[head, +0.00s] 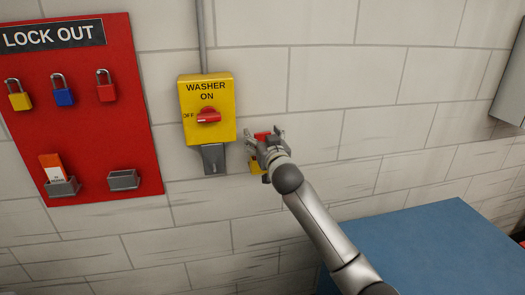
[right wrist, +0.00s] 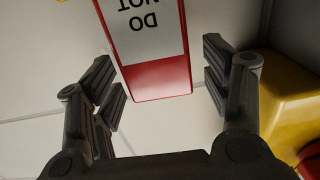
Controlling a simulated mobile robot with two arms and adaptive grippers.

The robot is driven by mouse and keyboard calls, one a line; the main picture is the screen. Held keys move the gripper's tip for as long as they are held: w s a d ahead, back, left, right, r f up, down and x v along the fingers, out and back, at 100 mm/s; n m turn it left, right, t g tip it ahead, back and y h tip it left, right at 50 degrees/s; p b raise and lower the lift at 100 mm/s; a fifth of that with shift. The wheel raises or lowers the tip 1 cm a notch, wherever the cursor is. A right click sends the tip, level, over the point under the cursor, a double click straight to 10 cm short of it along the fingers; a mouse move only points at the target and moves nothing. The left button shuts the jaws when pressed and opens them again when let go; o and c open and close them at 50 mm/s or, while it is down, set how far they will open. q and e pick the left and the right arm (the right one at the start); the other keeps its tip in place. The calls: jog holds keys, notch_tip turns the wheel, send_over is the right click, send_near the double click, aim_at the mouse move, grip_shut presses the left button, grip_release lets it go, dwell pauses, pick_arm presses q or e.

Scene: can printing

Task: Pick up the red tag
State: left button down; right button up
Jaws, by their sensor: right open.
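The red tag (right wrist: 158,78) has a white panel with black "DO NOT" lettering, upside down in the right wrist view. Its red end reaches into the gap between the fingers of my right gripper (right wrist: 162,85), with space visible on both sides. In the head view, my right gripper (head: 263,139) is open in front of the wall, just right of the yellow switch box, with a bit of red (head: 262,136) between its fingers. An orange-red and white tag (head: 52,168) stands in a holder on the red board. My left gripper is out of view.
The yellow "WASHER ON" box (head: 207,108) with its red knob (head: 208,116) is close beside my right gripper. A small yellow object (head: 257,166) is partly hidden below it. The lock-out board (head: 85,125) carries several padlocks. A blue surface (head: 425,250) lies lower right.

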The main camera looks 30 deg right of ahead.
jog(key=c, duration=1)
jog(key=shift+c, duration=0.2)
